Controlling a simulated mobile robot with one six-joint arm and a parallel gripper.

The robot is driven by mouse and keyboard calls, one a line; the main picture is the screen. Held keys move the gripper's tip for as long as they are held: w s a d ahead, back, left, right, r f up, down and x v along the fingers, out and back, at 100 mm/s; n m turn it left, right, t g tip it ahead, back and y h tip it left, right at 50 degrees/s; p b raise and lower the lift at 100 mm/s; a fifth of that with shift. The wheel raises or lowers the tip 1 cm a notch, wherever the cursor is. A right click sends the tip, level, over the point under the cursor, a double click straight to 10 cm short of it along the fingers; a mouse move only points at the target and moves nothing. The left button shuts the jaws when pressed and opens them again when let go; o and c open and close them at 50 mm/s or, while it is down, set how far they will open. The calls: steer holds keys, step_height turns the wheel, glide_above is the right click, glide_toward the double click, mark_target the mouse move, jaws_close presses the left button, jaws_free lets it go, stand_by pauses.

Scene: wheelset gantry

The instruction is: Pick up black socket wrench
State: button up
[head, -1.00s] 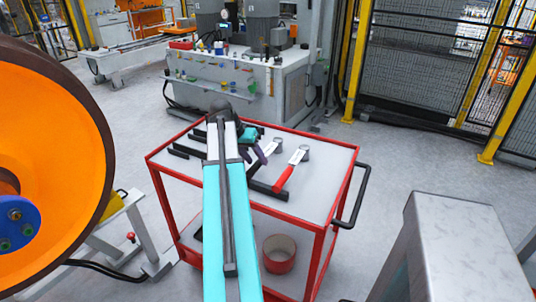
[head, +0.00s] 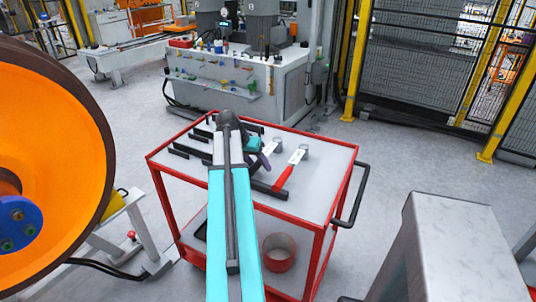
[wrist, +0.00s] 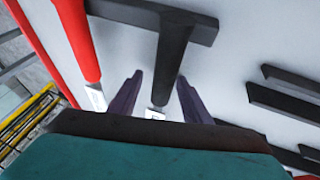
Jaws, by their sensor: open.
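The black socket wrench (wrist: 172,55) lies on the cart top in the wrist view, its black handle running up the picture and a pale metal part showing at its lower end. My gripper (wrist: 160,80) is open, with one dark purple finger on each side of the handle's line; I cannot tell whether they touch it. In the head view, my gripper (head: 261,160) is over the middle of the cart, partly covering the wrench, whose silver end (head: 274,146) shows beyond it.
A red-handled wrench (head: 284,176) lies just right of the black one. A black bar (head: 268,188) crosses near the handle end. Several black bars (head: 188,150) lie at left. The red-framed cart (head: 310,223) has free room on its right. An orange wheel (head: 45,140) stands left.

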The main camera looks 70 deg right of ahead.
steer(key=shift+c, duration=0.2)
jaws_close()
steer(key=shift+r, duration=0.2)
steer(key=shift+r+b, duration=0.75)
steer(key=shift+r, duration=4.1)
